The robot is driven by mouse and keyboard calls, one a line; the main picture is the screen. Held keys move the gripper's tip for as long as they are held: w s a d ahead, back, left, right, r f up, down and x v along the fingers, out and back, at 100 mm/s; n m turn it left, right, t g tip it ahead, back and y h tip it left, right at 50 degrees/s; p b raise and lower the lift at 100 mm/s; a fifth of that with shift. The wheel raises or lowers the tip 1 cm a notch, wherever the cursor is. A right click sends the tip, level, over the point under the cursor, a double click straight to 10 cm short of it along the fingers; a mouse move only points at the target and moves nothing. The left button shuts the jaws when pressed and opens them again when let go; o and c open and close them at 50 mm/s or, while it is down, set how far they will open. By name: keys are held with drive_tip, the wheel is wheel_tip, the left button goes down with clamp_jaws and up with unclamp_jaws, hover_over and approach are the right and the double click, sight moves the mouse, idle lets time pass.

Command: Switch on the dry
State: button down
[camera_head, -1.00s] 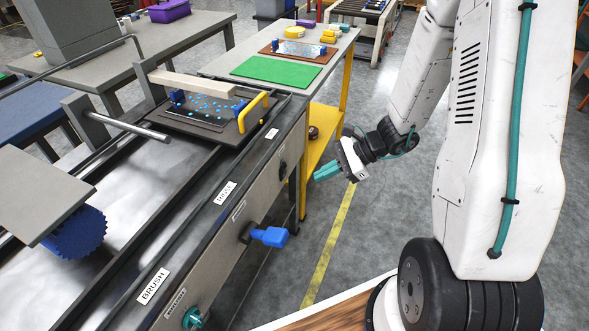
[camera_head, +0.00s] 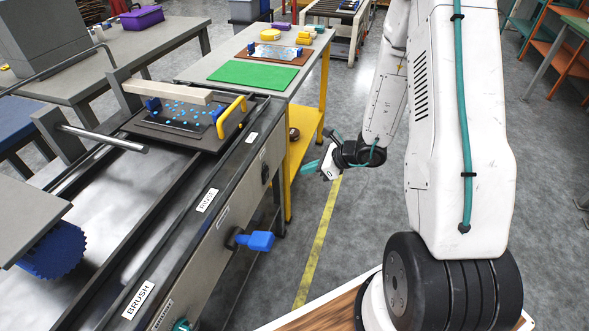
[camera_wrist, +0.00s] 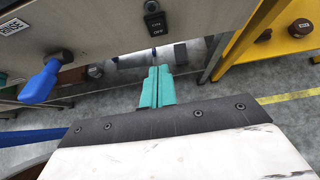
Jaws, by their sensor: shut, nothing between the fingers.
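A black ON/OFF rocker switch (camera_wrist: 155,22) is on the grey side panel of the machine, at the top of the wrist view. It shows small and dark in the head view (camera_head: 264,172), near the panel's far end. Which way it is set cannot be told. My gripper (camera_wrist: 157,74) has teal fingers pressed together, shut and empty. In the wrist view they point toward the panel's lower edge, below the switch and apart from it. In the head view my gripper (camera_head: 308,168) is in free air to the right of the panel.
A blue handle (camera_wrist: 42,82) sticks out from the panel, left of my gripper; it also shows in the head view (camera_head: 254,240). A yellow-framed table (camera_head: 323,82) stands beyond the machine. A brown knob (camera_wrist: 302,26) rests on its yellow shelf. Open floor lies right of the panel.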

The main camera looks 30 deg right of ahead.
sight(267, 175)
drive_tip(key=shift+w+a+r+x, duration=0.2)
drive_tip(key=shift+r+x, duration=0.15)
drive_tip(key=shift+x, duration=1.6)
drive_tip(key=shift+w+a+r+x, duration=0.2)
drive_tip(key=shift+r+x, duration=0.2)
drive_tip(key=shift+x, duration=1.6)
drive_tip(key=shift+w+a+r+x, duration=0.2)
drive_tip(key=shift+r+x, duration=0.15)
drive_tip(key=shift+x, duration=1.6)
